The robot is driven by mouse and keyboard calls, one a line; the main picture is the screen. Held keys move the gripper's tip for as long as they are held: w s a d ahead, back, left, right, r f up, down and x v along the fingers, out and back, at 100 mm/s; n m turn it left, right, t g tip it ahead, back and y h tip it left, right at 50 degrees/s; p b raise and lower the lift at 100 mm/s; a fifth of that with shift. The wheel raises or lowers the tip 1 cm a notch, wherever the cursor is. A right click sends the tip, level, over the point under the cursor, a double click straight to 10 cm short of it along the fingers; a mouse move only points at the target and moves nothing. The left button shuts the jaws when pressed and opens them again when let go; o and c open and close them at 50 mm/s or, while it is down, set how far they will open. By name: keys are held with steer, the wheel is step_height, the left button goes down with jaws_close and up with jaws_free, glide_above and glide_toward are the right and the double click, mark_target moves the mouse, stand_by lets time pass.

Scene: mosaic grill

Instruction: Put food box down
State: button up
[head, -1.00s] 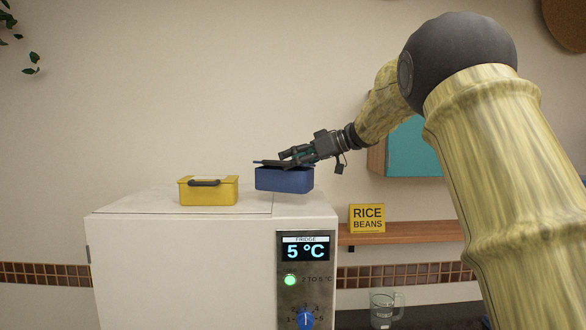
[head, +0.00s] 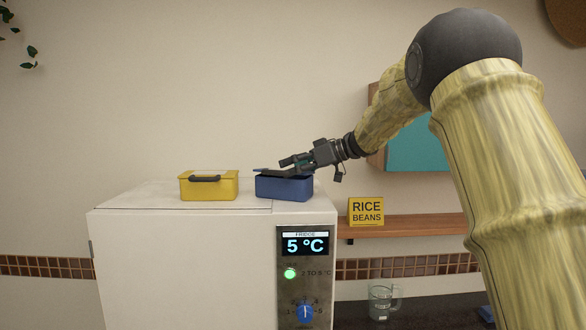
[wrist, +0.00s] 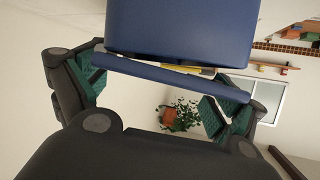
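The blue food box (head: 284,189) appears to rest upright on the white fridge top (head: 150,199), near its right edge. Its blue side (wrist: 180,28) and a long blue bar (wrist: 165,74), seemingly its handle, show in the wrist view. My gripper (head: 292,163) is right at the top of the box, reaching in from the right. In the wrist view my gripper (wrist: 155,95) has its green-padded fingers spread wide, one near each end of the bar, not closed on it. A yellow food box (head: 209,187) stands just left of the blue one.
The fridge front has a 5 °C display (head: 305,245) and a blue knob (head: 305,313). Right of it, a wooden shelf (head: 410,227) holds a RICE BEANS sign (head: 366,211). A teal cabinet (head: 415,145) hangs behind my arm. A glass mug (head: 381,302) stands below. The fridge top's left side is free.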

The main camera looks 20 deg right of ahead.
stand_by(0.3)
steer(key=shift+r, duration=0.15)
steer(key=b+v, duration=0.4)
steer(key=v, duration=0.8)
